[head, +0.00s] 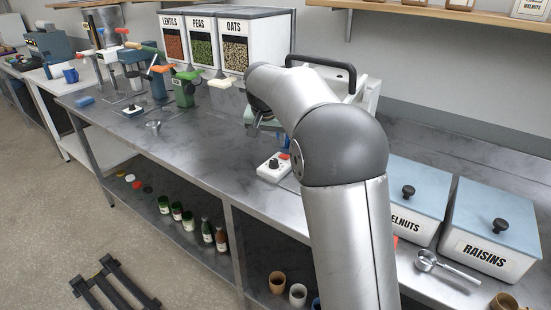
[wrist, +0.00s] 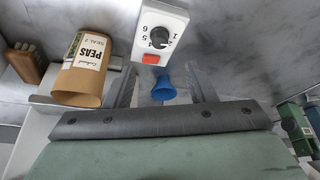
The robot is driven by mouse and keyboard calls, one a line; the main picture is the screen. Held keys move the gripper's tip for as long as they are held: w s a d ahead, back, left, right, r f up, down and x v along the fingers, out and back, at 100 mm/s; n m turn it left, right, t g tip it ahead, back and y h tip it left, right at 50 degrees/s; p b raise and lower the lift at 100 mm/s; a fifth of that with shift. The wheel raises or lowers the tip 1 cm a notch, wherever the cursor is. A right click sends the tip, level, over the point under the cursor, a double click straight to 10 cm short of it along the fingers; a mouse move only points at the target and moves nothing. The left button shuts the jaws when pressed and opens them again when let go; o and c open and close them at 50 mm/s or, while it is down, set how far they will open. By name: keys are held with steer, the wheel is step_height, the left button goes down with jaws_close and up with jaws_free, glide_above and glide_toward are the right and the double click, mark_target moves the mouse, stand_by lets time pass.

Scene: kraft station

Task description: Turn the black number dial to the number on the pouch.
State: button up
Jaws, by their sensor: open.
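The black number dial (wrist: 159,38) sits on a white control box (wrist: 147,20) with a red button (wrist: 151,58); its numbers run from 1 to 6 and look upside down in the wrist view. Which number the dial points to is too small to tell. The box (head: 268,172) is also on the bench in the head view. The brown paper pouch (wrist: 80,82) reads "PEAS" and "SEAL 2". My gripper (wrist: 161,72) is open and empty, with the box beyond its fingertips. In the head view my arm hides the pouch.
A blue funnel-shaped piece (wrist: 164,89) shows between my fingers. A brown-handled tool (wrist: 24,64) lies beside the pouch.

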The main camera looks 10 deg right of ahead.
mark_target(274, 160)
steer(key=x, duration=1)
steer(key=shift+f, duration=0.3)
steer(key=c, duration=1)
